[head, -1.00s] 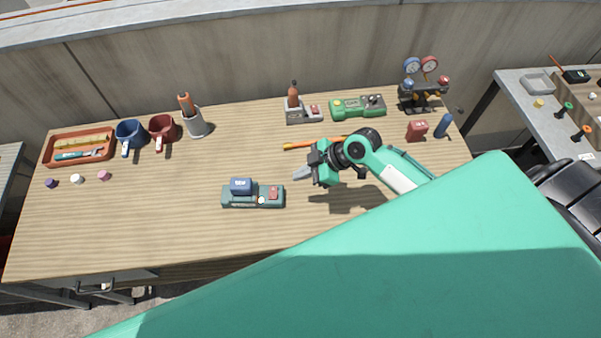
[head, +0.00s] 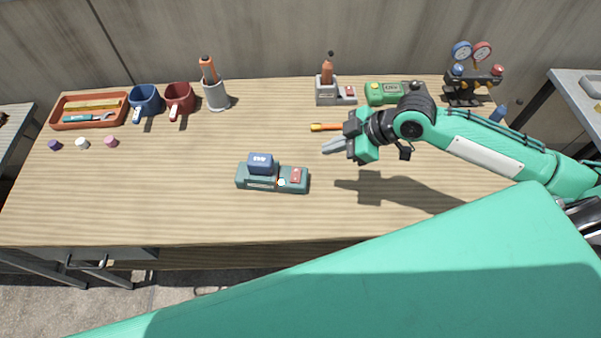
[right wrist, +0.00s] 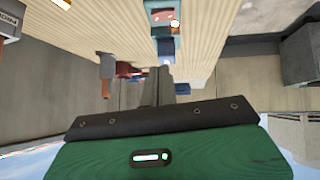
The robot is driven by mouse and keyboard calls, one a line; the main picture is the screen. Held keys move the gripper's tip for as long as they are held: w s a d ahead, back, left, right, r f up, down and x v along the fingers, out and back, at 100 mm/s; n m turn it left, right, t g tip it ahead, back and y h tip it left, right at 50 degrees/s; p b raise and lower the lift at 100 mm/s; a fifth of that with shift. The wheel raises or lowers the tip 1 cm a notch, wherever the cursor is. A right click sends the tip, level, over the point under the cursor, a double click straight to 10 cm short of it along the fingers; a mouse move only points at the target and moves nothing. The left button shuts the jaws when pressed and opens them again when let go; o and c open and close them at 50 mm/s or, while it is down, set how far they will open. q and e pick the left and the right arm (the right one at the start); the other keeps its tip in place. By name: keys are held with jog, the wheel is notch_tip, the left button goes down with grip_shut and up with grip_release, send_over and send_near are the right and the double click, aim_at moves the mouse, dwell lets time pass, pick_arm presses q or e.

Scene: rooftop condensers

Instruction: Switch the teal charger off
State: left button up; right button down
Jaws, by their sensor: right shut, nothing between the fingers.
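The teal charger (head: 243,182) sits near the middle of the workbench in the head view. A blue battery (head: 260,163) stands in its left part. A red switch (head: 297,175) is on its right part, with a small pale round spot beside it. In the right wrist view the charger (right wrist: 158,5) shows at the top edge with its red switch (right wrist: 163,17). My right gripper (head: 326,147) is shut and empty, above the bench, to the right of the charger and a little farther back, apart from it. My left gripper is not in view.
Behind stand a grey charger with an orange-brown tool (head: 327,90), a green charger (head: 385,93) and a gauge set (head: 473,75). An orange-handled tool (head: 325,127) lies beside my gripper. Mugs (head: 145,100) and an orange tray (head: 68,122) are at left.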

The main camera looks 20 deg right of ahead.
aim_at(292, 170)
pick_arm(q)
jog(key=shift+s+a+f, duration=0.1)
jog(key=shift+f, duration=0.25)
pick_arm(e)
jog(key=shift+s, duration=0.15)
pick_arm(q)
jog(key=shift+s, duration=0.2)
pick_arm(e)
jog(key=shift+f, duration=0.1)
